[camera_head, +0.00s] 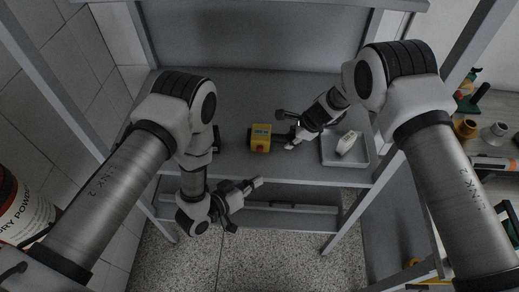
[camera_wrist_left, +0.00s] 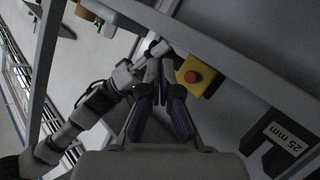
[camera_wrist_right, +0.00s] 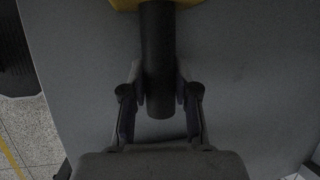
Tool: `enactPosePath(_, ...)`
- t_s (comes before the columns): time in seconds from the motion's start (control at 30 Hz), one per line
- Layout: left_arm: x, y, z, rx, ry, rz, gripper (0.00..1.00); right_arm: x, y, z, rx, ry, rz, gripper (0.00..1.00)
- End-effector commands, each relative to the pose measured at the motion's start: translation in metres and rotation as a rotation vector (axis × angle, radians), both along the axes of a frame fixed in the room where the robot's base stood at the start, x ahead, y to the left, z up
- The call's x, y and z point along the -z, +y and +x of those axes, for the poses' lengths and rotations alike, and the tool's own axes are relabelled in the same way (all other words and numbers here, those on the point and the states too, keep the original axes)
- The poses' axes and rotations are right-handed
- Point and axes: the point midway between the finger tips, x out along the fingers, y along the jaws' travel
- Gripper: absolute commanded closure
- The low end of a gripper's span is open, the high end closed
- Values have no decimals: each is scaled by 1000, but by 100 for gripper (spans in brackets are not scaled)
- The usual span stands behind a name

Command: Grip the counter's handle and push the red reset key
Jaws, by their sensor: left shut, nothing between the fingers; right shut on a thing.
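The yellow counter (camera_head: 260,131) sits on the grey table, with its red reset key (camera_head: 260,149) on the side facing me. Both also show in the left wrist view, the yellow body (camera_wrist_left: 207,66) and the red key (camera_wrist_left: 193,77). My right gripper (camera_head: 290,141) is shut on the counter's black handle (camera_wrist_right: 158,55), which runs between its fingers in the right wrist view. My left gripper (camera_head: 256,185) is shut and empty. It is apart from the counter, near the table's front edge and nearer to me than the red key.
A grey tray (camera_head: 330,161) with a white object (camera_head: 347,142) in it stands right of the counter. A black block marked 25 mm (camera_wrist_left: 285,140) lies on the table left of the counter. The table's front edge lies below the counter. Table posts stand at both sides.

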Motion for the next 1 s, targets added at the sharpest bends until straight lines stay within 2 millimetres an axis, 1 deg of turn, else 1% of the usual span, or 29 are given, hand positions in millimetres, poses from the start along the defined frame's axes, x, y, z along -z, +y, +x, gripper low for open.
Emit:
enactPosePath(0.3, -1, 1, 47, -1, -3, 1, 100, 0, 0, 0, 0, 1, 0, 100)
enactPosePath(0.5, 0, 0, 69, 1, -1, 1, 100, 0, 0, 0, 0, 1, 0, 100)
enactPosePath(0.67, 0, 0, 74, 0, -1, 1, 100, 0, 0, 0, 0, 1, 0, 100)
enactPosePath(1.0, 0, 1, 74, 0, 0, 2, 100, 0, 0, 0, 0, 1, 0, 100)
